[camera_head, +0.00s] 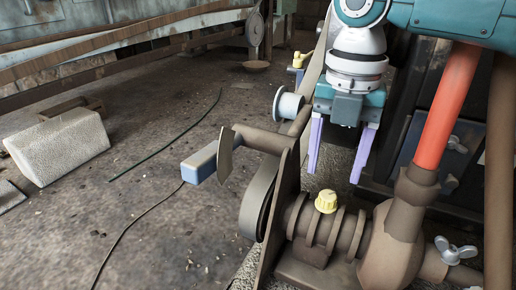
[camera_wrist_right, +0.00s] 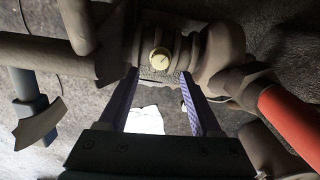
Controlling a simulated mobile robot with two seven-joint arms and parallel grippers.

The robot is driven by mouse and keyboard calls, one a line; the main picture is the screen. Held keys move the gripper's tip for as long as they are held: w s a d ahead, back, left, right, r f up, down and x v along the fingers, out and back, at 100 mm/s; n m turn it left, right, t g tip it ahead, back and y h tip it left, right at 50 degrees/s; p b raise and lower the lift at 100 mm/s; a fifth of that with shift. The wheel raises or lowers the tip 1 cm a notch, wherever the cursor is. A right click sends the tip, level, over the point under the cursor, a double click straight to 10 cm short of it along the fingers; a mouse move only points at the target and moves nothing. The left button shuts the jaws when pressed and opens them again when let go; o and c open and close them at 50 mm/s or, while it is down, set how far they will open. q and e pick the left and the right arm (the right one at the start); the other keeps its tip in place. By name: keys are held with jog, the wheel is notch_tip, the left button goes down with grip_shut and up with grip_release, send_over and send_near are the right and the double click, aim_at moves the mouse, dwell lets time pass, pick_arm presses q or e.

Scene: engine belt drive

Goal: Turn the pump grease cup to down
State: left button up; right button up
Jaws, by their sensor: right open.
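The pump grease cup (camera_head: 326,201) is a small yellow ribbed cap on top of the brown, rusty pump body (camera_head: 390,250). It also shows in the wrist view (camera_wrist_right: 159,56), near the top middle, with a faint line on its face too small to read as a direction. My right gripper (camera_head: 334,175) has two pale purple fingers, spread apart and empty, hanging above and a little behind the cup. In the wrist view the fingertips (camera_wrist_right: 159,76) lie on either side below the cup, apart from it. My left gripper is not in view.
A red pipe (camera_head: 451,95) rises from the pump on the right. A wing nut (camera_head: 455,250) sits lower right. A belt and bracket (camera_head: 276,210) stand left of the pump, with a blue-ended lever (camera_head: 199,163). A second yellow knob (camera_head: 302,59) is farther back.

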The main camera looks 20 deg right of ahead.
aim_at(329, 194)
notch_tip(329, 194, down, 5)
jog(key=b, duration=0.3)
jog(key=shift+f, duration=0.2)
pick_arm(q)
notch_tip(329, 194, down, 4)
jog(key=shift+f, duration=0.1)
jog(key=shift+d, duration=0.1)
pick_arm(e)
jog(key=c, duration=0.3)
grip_shut()
jog(key=shift+r, duration=0.1)
